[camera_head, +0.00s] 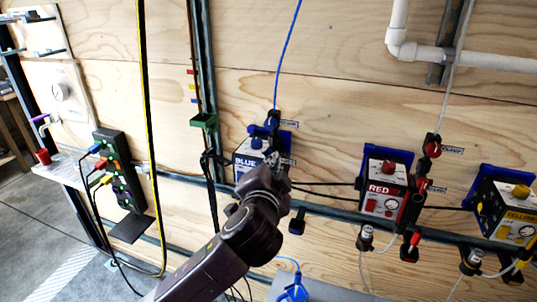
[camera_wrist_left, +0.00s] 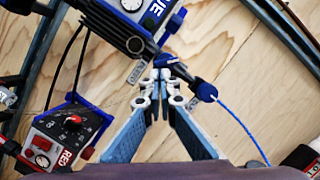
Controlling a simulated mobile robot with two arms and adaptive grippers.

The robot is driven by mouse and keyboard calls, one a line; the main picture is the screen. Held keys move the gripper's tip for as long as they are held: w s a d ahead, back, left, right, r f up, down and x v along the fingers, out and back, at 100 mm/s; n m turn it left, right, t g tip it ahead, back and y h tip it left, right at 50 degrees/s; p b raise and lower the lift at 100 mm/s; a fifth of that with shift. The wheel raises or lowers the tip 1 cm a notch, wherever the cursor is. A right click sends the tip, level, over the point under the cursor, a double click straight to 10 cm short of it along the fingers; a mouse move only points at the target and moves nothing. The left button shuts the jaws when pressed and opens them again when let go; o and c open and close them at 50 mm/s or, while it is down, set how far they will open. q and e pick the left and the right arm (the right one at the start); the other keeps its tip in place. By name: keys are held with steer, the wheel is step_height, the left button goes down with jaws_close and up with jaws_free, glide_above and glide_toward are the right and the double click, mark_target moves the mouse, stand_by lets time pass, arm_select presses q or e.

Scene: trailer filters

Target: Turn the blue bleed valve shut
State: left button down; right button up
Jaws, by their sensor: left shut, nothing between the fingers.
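The BLUE box (camera_head: 249,153) is on the plywood wall, with a blue valve (camera_head: 271,121) just above it where a blue tube comes down. In the left wrist view the valve shows as a dark body with blue parts (camera_wrist_left: 204,91) beside a small label. My left gripper (camera_head: 279,160) is in front of the BLUE box and hides part of it. In the left wrist view its fingertips (camera_wrist_left: 163,78) are together, with nothing between them. They overlap the valve's blue end; I cannot tell whether they touch it. My right gripper is not in view.
The RED box (camera_head: 386,189) and the yellow box (camera_head: 508,213) are on the wall to the right, with hoses and fittings. A black power strip (camera_head: 118,170) with cables hangs at the left. A white pipe (camera_head: 460,58) runs at the upper right.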

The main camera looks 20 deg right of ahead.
arm_select(q)
steer(key=shift+f+m+t, duration=0.25)
steer(key=shift+m, duration=0.7)
steer(key=shift+f+m+t, duration=0.25)
steer(key=shift+m+t, duration=0.05)
steer(key=shift+m, duration=0.6)
steer(key=shift+f+m+t, duration=0.25)
steer(key=shift+m, duration=0.7)
steer(key=shift+f+m+b, duration=0.2)
steer(key=shift+m+b, duration=0.15)
steer(key=shift+m, duration=0.55)
